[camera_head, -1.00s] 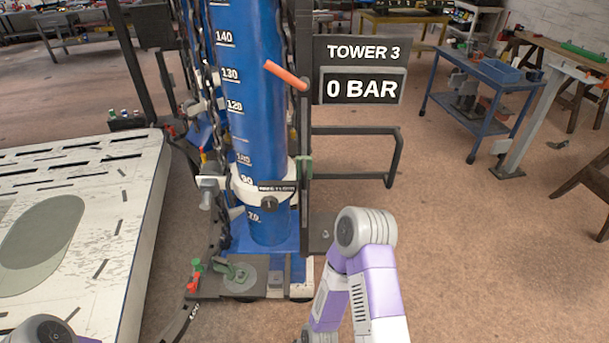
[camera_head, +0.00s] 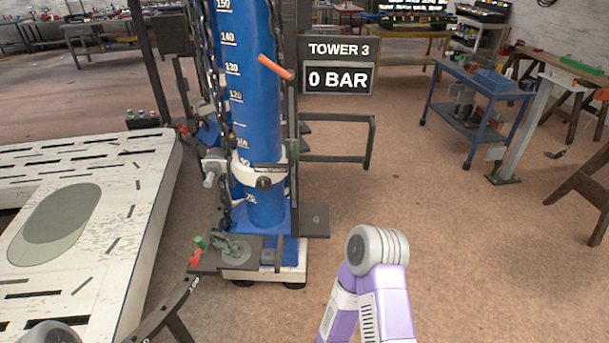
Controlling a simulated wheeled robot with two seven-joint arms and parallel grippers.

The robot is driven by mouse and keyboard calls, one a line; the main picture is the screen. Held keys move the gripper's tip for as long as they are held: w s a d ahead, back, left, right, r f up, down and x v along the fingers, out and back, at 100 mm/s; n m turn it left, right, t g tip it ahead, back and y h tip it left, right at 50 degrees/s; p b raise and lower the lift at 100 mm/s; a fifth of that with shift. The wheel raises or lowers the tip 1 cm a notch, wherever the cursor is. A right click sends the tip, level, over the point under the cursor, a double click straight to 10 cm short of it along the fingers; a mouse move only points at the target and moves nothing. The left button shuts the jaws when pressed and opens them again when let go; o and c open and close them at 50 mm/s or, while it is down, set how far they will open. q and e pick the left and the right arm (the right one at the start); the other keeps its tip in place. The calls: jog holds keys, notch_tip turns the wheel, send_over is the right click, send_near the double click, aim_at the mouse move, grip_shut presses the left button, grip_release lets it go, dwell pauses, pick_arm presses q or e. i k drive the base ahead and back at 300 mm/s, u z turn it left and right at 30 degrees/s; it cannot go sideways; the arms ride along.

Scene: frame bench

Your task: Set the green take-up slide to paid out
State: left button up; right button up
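A blue tower (camera_head: 254,120) with a white number scale stands left of centre. My purple and grey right arm shows at bottom centre and a bit of my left arm at the bottom left. Neither gripper is in view.
A "TOWER 3, 0 BAR" sign (camera_head: 338,65) and an orange handle (camera_head: 273,66) are on the tower. A white slotted platform (camera_head: 155,165) stands left, a dark curved rail (camera_head: 175,303) in front. A blue cart (camera_head: 470,125) stands right.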

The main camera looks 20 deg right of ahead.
aim_at(292, 146)
jog(key=z, duration=0.25)
jog(key=k, duration=0.35)
jog(key=u, duration=1.2)
jog(key=i, duration=0.9)
jog(key=z, duration=0.55)
jog(key=i, duration=0.9)
jog(key=z, duration=0.95)
